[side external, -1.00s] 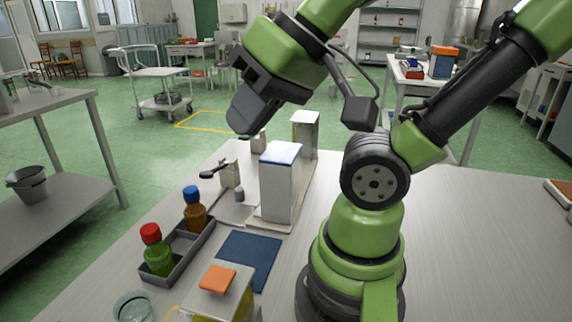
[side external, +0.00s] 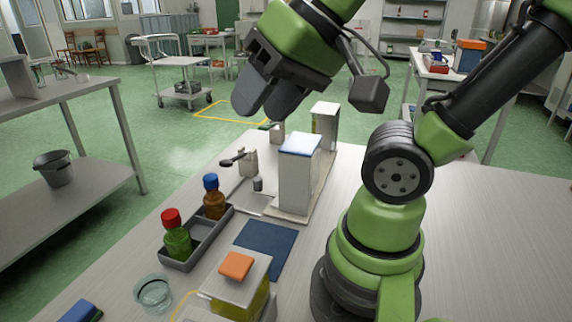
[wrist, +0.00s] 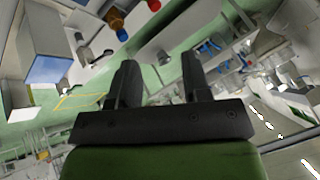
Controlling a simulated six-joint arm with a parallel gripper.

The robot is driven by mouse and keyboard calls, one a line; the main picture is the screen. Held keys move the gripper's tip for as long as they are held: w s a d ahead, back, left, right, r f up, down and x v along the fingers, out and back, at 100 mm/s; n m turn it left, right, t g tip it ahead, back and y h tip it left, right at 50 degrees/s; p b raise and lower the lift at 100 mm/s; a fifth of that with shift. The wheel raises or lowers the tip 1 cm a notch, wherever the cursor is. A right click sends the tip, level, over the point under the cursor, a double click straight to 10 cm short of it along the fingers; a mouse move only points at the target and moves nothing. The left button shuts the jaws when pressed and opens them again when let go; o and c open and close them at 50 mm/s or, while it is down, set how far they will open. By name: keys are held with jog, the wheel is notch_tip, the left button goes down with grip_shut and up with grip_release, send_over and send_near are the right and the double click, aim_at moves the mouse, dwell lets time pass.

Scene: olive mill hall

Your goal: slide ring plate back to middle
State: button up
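My gripper (side external: 262,108) is raised above the far end of the work table, clear of the things on it. In the wrist view my gripper (wrist: 157,75) shows two dark fingers apart with nothing between them. Below and right of it in the side view stands a white column unit with a blue top (side external: 297,178) on a pale base. A grey part with a black handle (side external: 247,163) stands beside it. A thin pale plate (side external: 252,204) lies at its foot. I cannot tell which part is the ring plate; no ring shows clearly.
A second column unit (side external: 324,125) stands behind. A grey tray (side external: 202,246) holds red-capped and blue-capped bottles. A dark blue mat (side external: 267,245), a glass dish (side external: 153,292) and a box with an orange top piece (side external: 236,267) are nearer. The table's right side is clear.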

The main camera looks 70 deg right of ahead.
jog(key=shift+o, duration=0.4)
jog(key=w+d+f+m+g+h, duration=0.1)
jog(key=w+d+m+g, duration=0.1)
jog(key=w+d+m, duration=0.3)
jog(key=w+m, duration=0.2)
jog(key=m, duration=0.1)
jog(key=m+g, duration=0.5)
jog(key=m, duration=1.6)
send_over(258, 178)
jog(key=shift+h, duration=0.4)
notch_tip(258, 178, down, 18)
jog(key=shift+a+f, duration=0.1)
jog(key=shift+f, duration=0.45)
notch_tip(258, 178, down, 9)
jog(key=shift+f, duration=0.2)
grip_shut()
